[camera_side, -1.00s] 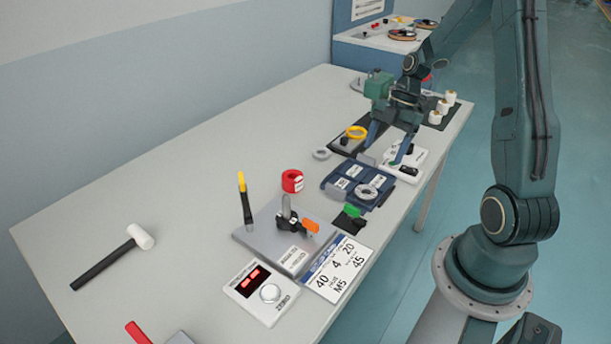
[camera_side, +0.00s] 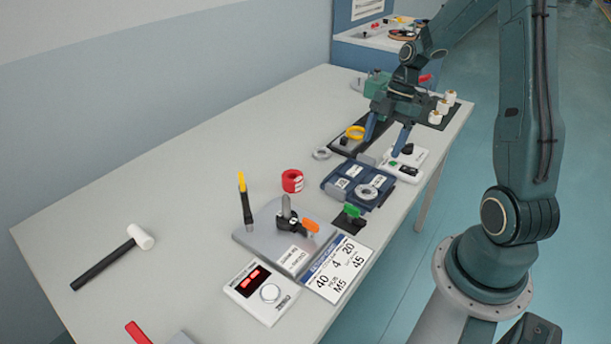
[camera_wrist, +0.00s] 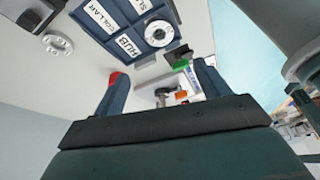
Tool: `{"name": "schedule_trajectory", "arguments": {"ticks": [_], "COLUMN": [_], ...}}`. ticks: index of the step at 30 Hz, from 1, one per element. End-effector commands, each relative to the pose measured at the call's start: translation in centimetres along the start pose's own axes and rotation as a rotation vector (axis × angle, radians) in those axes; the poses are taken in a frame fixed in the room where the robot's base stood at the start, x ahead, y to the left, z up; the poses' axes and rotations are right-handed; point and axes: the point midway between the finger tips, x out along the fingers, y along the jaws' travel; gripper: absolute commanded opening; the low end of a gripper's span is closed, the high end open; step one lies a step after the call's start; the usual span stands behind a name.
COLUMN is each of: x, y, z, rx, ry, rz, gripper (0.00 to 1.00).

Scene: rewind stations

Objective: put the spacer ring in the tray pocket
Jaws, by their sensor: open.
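The blue tray (camera_side: 335,192) lies on the table with white labels, two of them reading COLLAR and HUB in the wrist view (camera_wrist: 102,46). A pale ring with a dark centre (camera_side: 367,191) sits on the tray's right part; it also shows in the wrist view (camera_wrist: 158,33). A second pale grey ring (camera_side: 322,154) lies loose on the table behind the tray, also in the wrist view (camera_wrist: 57,44). I cannot tell by label which is the spacer ring. My gripper (camera_side: 386,143) is open and empty, beyond the tray and apart from both rings; its spread fingers frame the wrist view (camera_wrist: 160,82).
A yellow ring (camera_side: 356,132) sits on a dark stand beside my gripper. A white device (camera_side: 408,160) lies just right of the fingers. The table's left side is mostly clear.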

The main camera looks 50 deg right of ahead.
Motion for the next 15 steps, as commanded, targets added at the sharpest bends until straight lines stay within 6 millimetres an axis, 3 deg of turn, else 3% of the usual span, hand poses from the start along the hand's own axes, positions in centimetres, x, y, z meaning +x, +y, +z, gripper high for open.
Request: {"name": "schedule_trajectory", "arguments": {"ticks": [8,15], "x": [-3.4,-5.9], "y": [-1.1,-3.5], "z": [-6.0,-11.2], "rx": [0.191,0.394], "ry": [-0.101,-0.156], "rz": [0.059,0.155], "gripper": [0.75,0.75]}}
